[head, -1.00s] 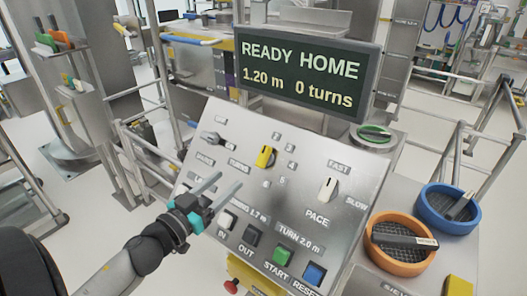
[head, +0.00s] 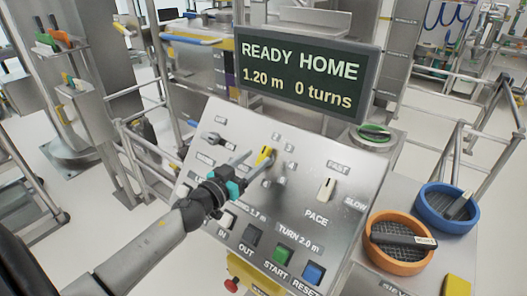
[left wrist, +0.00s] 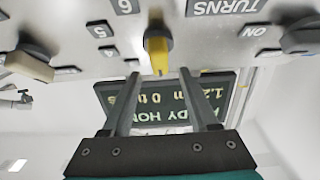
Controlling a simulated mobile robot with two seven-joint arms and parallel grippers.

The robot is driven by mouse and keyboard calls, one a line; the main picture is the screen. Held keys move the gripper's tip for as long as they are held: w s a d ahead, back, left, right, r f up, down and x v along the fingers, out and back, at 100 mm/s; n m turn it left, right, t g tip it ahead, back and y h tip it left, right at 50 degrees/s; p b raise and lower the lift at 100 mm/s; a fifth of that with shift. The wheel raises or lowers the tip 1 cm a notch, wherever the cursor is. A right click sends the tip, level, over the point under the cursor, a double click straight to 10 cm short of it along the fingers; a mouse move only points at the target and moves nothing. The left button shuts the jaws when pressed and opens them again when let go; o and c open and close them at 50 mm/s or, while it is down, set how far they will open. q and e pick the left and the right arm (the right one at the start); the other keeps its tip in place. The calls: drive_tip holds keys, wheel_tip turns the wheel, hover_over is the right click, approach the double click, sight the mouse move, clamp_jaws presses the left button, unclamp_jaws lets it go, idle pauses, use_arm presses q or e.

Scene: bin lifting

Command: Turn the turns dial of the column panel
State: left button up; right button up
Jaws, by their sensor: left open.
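The turns dial is a yellow pointer knob in the upper middle of the sloping column panel (head: 335,235). In the head view the dial (head: 265,154) is partly covered by my left gripper (head: 261,157). In the left wrist view, which is upside down, the yellow dial (left wrist: 158,50) shows near the word TURNS. My left gripper (left wrist: 158,73) is open, its two fingertips close to the dial, one to each side of it in that view. I cannot tell whether they touch it. The display (head: 306,73) reads READY HOME, 1.20 m, 0 turns. My right gripper is not in view.
Green (head: 283,255) and blue (head: 313,273) buttons line the lower edge. An orange bowl (head: 398,262) and a blue bowl (head: 447,210) stand at right.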

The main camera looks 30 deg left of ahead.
sight(262, 153)
use_arm(q)
drive_tip(key=shift+w+d, duration=0.15)
drive_tip(key=shift+w, duration=2.1)
drive_tip(key=shift+c, duration=0.2)
clamp_jaws()
